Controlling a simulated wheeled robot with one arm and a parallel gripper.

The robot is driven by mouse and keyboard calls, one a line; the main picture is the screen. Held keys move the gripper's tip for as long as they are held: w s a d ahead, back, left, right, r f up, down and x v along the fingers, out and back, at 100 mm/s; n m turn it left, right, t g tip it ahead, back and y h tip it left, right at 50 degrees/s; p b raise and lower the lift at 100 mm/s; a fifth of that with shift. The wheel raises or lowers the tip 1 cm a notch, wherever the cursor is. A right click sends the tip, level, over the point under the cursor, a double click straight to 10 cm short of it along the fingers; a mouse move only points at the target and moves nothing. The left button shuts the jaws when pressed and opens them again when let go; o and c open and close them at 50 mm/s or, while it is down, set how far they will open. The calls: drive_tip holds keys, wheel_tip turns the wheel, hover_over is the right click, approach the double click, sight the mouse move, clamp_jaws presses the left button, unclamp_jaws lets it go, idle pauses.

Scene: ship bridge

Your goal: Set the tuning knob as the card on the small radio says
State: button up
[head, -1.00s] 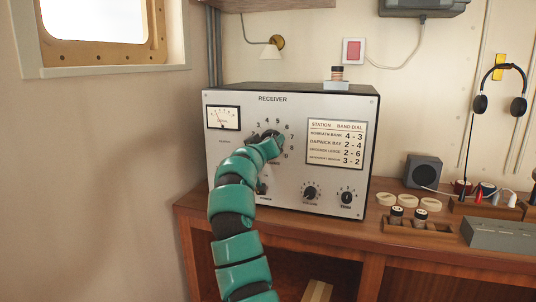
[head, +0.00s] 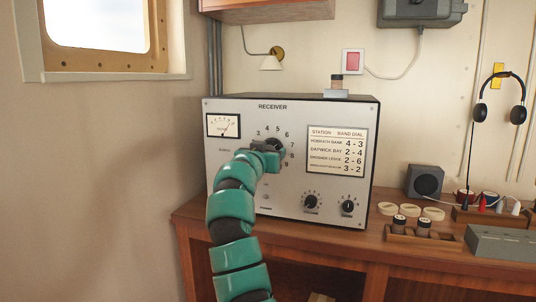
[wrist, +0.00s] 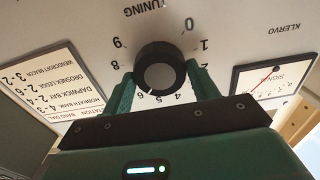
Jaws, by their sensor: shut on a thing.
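The large white RECEIVER (head: 225,165) stands on a wooden counter. Its black tuning knob (wrist: 160,52), ringed by numbers, is at centre in the wrist view. My green gripper (wrist: 162,80) has one finger on each side of the knob and is shut on it. In the head view the gripper (head: 268,157) covers most of the knob. A station card (head: 336,152) on the receiver's face lists pairs: 4-3, 2-4, 2-6, 3-2. A small grey box (head: 424,181), possibly the small radio, shows no readable card.
Two lower knobs (head: 311,202) (head: 347,206) are on the receiver. A signal meter (head: 223,126) is at its upper left. Headphones (head: 498,95) hang on the wall.

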drive_tip(key=o, duration=1)
drive_tip(key=v, duration=1.7)
drive_tip(key=shift+s+r, duration=0.1)
drive_tip(key=shift+s, duration=0.05)
